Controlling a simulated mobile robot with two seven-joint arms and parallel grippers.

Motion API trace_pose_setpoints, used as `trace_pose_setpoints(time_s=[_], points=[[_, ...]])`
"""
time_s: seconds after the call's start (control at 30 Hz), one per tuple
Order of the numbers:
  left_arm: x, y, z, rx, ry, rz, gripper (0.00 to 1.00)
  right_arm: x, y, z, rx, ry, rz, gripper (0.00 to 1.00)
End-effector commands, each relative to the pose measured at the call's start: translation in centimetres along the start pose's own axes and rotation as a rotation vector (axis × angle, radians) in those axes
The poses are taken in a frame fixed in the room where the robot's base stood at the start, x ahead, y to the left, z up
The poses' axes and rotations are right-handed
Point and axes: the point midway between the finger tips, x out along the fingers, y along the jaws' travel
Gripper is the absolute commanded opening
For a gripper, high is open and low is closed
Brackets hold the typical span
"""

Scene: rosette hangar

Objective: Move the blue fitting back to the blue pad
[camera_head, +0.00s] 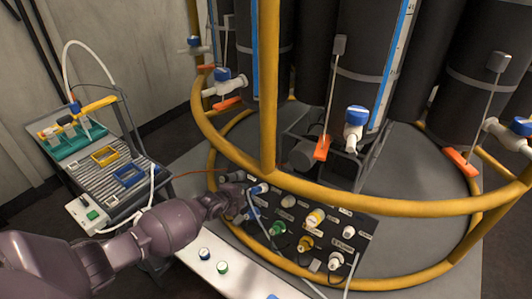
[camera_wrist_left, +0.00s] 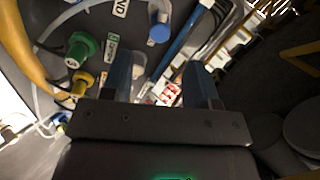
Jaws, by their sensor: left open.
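My left gripper (camera_head: 238,194) is at the left end of a black connector panel. In the left wrist view its two fingers (camera_wrist_left: 162,85) are apart, with no object held between them. A blue-ended fitting (camera_wrist_left: 160,32) is in the wrist view, beyond the fingers. A blue square-framed pad (camera_head: 129,175) lies on the ribbed bench at the left. My right gripper is not in view.
A yellow pad (camera_head: 105,156) and a teal rack (camera_head: 72,141) share the bench. Green (camera_head: 278,228) and yellow (camera_head: 316,217) fittings and thin hoses crowd the panel. A yellow ring rail (camera_head: 350,205) crosses above it. A pale strip (camera_head: 238,274) with caps lies below.

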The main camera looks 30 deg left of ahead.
Motion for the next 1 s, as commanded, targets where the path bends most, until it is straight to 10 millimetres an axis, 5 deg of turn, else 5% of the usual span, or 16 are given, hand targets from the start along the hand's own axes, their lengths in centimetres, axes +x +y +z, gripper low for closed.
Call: trace_pose_setpoints(time_s=[0.33, 1.0], points=[[1.0, 0.5, 0.1, -0.001, -0.001, 0.005, 0.54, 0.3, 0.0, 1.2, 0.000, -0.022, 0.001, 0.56], [8.3, 0.7, 0.2, -0.002, -0.001, 0.007, 0.54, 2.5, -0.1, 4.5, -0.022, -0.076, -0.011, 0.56]])
